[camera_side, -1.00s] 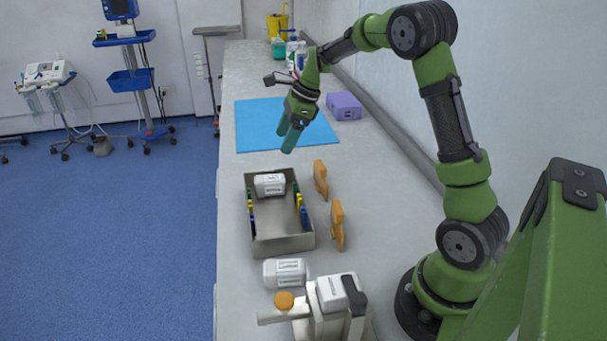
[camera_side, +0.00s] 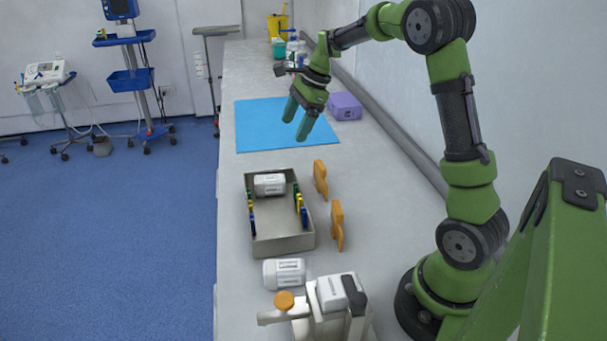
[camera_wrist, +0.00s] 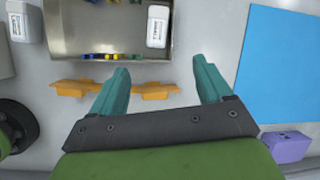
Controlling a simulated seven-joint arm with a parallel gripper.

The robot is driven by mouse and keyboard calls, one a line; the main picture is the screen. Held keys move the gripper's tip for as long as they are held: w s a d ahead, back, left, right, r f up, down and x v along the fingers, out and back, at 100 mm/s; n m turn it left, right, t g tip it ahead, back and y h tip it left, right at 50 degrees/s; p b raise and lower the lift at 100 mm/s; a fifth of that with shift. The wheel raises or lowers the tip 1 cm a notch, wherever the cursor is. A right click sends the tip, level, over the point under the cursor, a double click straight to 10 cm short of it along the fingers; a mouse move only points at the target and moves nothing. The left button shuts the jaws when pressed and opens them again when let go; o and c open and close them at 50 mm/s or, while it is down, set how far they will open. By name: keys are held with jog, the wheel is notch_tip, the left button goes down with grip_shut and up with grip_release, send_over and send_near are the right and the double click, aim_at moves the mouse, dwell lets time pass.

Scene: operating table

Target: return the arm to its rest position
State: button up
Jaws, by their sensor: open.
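My gripper (camera_side: 297,122) is open and empty, held in the air above the table near the right part of the blue mat (camera_side: 262,138). Its two teal fingers stand apart, pointing down.
A metal tray (camera_side: 284,244) holds a white bottle (camera_side: 269,184) and coloured items. Orange holders (camera_side: 321,180) stand beside it. Another white bottle (camera_side: 284,273) and a device with a white container (camera_side: 333,293) are in front. A purple box (camera_side: 345,106) is behind, near the wall pipe.

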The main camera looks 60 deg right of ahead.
jog(key=s+a+r+n+t, duration=0.1)
jog(key=s+a+r+n, duration=0.1)
jog(key=s+a+n, duration=0.7)
jog(key=s+a+r+n+t, duration=0.2)
jog(key=s+a+r+n, duration=0.1)
jog(key=s+a+n, duration=0.7)
jog(key=shift+s+a+r+n+t+h, duration=0.15)
jog(key=shift+s+r+n+t+h, duration=0.15)
jog(key=shift+s+n, duration=0.35)
